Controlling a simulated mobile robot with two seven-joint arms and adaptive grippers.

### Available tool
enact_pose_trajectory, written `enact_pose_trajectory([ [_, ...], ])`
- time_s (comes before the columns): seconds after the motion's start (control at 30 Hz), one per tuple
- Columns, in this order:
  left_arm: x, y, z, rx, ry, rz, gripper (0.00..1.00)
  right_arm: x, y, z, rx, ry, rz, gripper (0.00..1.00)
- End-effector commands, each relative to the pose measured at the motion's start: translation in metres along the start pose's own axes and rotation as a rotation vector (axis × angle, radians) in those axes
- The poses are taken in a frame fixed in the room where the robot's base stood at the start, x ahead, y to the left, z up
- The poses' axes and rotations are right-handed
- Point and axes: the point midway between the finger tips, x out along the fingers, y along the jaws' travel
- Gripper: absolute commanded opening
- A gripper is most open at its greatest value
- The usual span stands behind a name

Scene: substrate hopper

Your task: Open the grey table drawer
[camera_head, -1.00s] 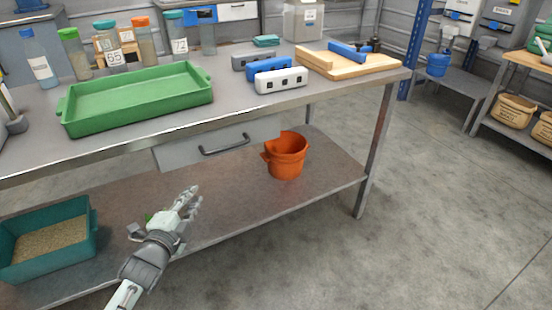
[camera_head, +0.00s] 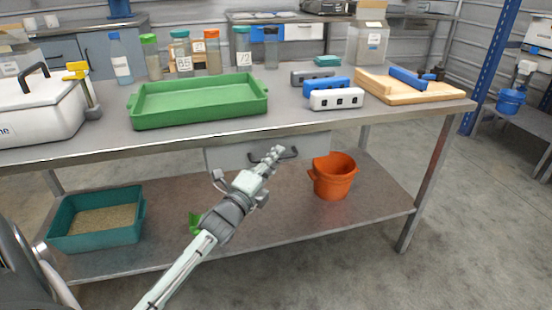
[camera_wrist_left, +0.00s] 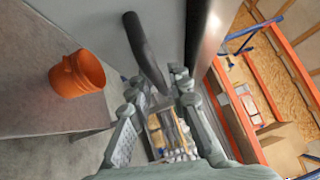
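The grey drawer (camera_head: 226,157) is shut under the table top, its front level below the table edge. Its dark bar handle (camera_head: 290,154) is partly hidden by my left gripper (camera_head: 274,156). In the left wrist view the handle (camera_wrist_left: 145,50) runs down toward the space between the two fingers of the left gripper (camera_wrist_left: 158,84). The fingers stand apart, and the handle's near end lies between or just in front of them. I cannot tell whether they touch it. My right gripper is not in view.
A teal bin (camera_head: 142,215) with grain stands on that shelf at left. A green tray (camera_head: 200,112) and a white box (camera_head: 40,115) are on the table top.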

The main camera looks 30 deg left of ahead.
Motion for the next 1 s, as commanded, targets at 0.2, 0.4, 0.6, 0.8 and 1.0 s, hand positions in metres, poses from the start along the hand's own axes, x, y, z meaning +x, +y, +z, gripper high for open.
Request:
enact_pose_trajectory([
  [0.2,0.0022,0.0007,0.0,0.0,0.0,0.002,0.19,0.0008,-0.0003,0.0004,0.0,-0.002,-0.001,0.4],
  [0.4,0.0021,0.0006,0.0,-0.001,0.0,0.001,0.02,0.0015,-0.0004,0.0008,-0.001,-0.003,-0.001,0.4],
  [0.6,0.002,0.0006,-0.0001,-0.001,0.0,0.001,0.0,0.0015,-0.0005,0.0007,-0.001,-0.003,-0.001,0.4],
  [0.8,0.0019,0.0007,-0.0001,-0.001,0.0,0.002,0.0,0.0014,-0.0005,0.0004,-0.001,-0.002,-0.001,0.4],
  [1.0,-0.0001,0.0005,0.0014,-0.001,0.0,0.002,0.0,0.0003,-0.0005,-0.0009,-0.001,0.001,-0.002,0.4],
])
